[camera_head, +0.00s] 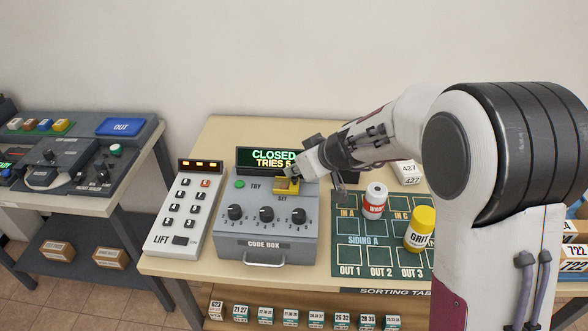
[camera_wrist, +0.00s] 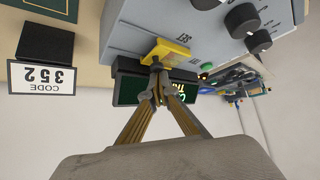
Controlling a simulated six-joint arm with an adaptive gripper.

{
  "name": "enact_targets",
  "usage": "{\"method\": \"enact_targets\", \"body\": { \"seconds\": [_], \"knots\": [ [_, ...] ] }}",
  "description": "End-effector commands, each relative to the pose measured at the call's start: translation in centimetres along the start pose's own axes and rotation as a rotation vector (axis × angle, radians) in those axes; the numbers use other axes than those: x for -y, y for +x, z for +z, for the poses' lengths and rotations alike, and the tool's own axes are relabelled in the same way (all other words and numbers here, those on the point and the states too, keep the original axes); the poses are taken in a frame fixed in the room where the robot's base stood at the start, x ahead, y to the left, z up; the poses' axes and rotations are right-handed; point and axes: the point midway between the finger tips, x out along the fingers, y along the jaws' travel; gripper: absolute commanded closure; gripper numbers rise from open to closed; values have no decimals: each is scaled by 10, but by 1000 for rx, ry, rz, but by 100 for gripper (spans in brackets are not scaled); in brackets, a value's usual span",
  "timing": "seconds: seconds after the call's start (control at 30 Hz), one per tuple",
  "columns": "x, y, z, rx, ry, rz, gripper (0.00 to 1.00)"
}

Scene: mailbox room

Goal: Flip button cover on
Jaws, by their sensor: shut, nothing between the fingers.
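The code box (camera_head: 267,246) is a grey unit with several black knobs, a green TRY button (camera_head: 240,184) and a display (camera_head: 264,159) reading CLOSED and TRIES. The yellow button cover (camera_head: 284,190) sits above the SET label on its top. The wrist view shows the cover (camera_wrist: 167,51) upside down, just beyond my fingertips (camera_wrist: 158,72). My gripper (camera_head: 297,172) is shut and empty at the back right of the cover. It is at or very near the cover; I cannot tell if it touches. The gripper partly hides the cover and display.
A white LIFT keypad (camera_head: 182,213) stands left of the box. A red-labelled can (camera_head: 375,201) and a yellow-lidded GRIT jar (camera_head: 420,228) stand on the green mat (camera_head: 361,256) to the right. A CODE 352 card (camera_wrist: 45,77) shows in the wrist view.

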Motion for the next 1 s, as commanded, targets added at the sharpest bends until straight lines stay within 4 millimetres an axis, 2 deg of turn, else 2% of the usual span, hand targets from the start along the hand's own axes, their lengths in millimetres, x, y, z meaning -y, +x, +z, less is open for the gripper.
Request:
{"method": "enact_targets", "body": {
  "seconds": [0.23, 0.67, 1.0],
  "knots": [
    [-5, -3, 3, 0, 2, 1, 100],
    [-37, -26, 27, 1, 3, 1, 100],
    [-39, -27, 29, 3, 1, 0, 100]
  ]
}}
